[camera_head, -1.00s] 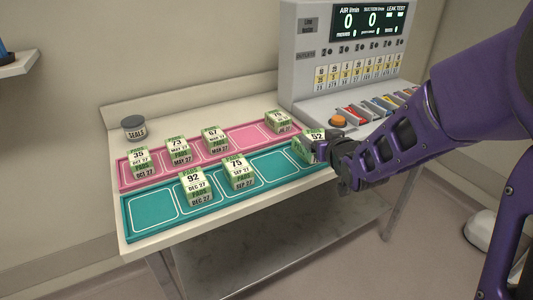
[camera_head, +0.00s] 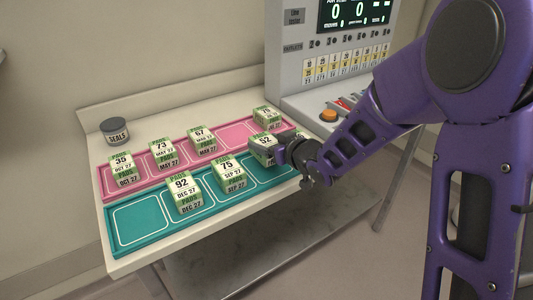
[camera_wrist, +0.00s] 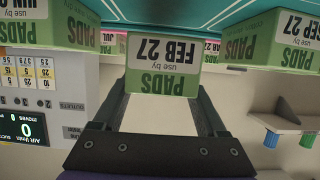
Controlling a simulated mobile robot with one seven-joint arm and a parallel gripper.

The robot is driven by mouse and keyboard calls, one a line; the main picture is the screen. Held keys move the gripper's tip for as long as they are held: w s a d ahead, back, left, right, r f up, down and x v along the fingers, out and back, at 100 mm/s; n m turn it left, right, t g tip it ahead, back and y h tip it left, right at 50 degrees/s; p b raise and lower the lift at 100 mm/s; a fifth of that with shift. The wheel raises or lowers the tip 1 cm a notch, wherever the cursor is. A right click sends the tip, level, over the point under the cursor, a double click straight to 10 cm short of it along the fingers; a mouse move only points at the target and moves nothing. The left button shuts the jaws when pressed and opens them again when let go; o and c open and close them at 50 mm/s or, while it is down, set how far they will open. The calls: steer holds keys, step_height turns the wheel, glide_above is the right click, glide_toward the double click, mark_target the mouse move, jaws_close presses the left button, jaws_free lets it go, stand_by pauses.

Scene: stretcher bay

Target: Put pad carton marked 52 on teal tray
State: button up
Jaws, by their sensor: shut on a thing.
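My gripper (camera_head: 291,153) is shut on the pad carton marked 52 (camera_head: 262,145), a white and green box. In the wrist view the carton (camera_wrist: 165,68) sits between the two fingers and its side reads FEB 27. The teal tray (camera_head: 120,252) runs along the table's front, with cartons marked 92 (camera_head: 184,190) and 75 (camera_head: 230,172) in its middle compartments. Its left-end compartment is empty. The held carton is over or at the tray's right part, right of carton 75; I cannot tell whether it touches the tray.
The pink tray (camera_head: 238,134) behind holds cartons marked 35 (camera_head: 122,168), 73 (camera_head: 162,153) and 67 (camera_head: 201,139), and one more at its right end (camera_head: 267,116). A grey seals jar (camera_head: 116,131) stands at the back left. A tester console (camera_head: 320,60) stands at the back right.

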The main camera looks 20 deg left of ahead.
steer(key=shift+f, duration=1.4)
steer(key=shift+f+b, duration=0.15)
steer(key=shift+b, duration=0.2)
steer(key=o, duration=1.5)
steer(key=shift+s+d+r, duration=0.1)
steer(key=shift+d+r, duration=0.1)
steer(key=shift+r, duration=0.05)
steer(key=p+v, duration=0.1)
steer(key=v, duration=1)
steer(key=shift+s+d+p, duration=0.15)
steer(key=shift+s+p, duration=0.15)
